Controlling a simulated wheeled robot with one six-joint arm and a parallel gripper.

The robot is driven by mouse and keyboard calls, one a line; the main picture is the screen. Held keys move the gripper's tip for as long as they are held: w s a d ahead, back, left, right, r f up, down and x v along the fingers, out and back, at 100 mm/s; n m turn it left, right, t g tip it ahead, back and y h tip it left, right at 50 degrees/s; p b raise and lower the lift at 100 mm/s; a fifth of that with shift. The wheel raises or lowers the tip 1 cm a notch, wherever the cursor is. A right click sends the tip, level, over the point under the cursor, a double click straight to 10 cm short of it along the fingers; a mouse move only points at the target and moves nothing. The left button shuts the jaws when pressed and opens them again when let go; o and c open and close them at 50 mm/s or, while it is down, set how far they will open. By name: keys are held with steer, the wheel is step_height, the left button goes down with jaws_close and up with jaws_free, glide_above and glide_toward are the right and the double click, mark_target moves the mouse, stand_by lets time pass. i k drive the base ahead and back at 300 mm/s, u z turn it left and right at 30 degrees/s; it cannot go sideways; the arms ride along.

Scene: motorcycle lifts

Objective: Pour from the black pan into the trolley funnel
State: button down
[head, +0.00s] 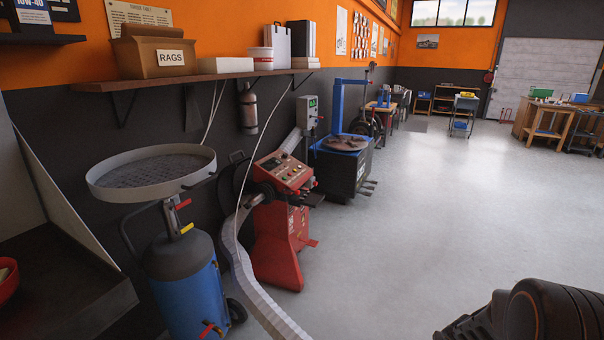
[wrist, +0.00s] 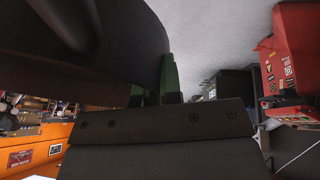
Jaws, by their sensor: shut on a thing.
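The trolley funnel (head: 151,172) is a wide, shallow grey bowl with a dark mesh inside. It stands on top of a blue and grey tank trolley (head: 185,275) at the left of the head view. The black pan (wrist: 105,45) fills the upper left of the wrist view, close to the camera. My gripper (wrist: 157,85), with green fingers, is shut on the pan's edge. The pan and the gripper's fingers are outside the head view, and the funnel is not seen in the wrist view. What the pan contains is hidden.
A red machine (head: 285,215) with a pale hose (head: 255,290) stands right of the trolley. A wall shelf (head: 200,80) with a rags box (head: 155,50) hangs above the funnel. A dark bench (head: 70,275) is at the left. The grey floor (head: 430,200) is clear.

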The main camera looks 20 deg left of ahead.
mark_target(160, 172)
steer(key=u, duration=0.45)
steer(key=i, duration=0.9)
steer(key=u, duration=1.35)
steer(key=i, duration=0.6)
steer(key=u, duration=0.45)
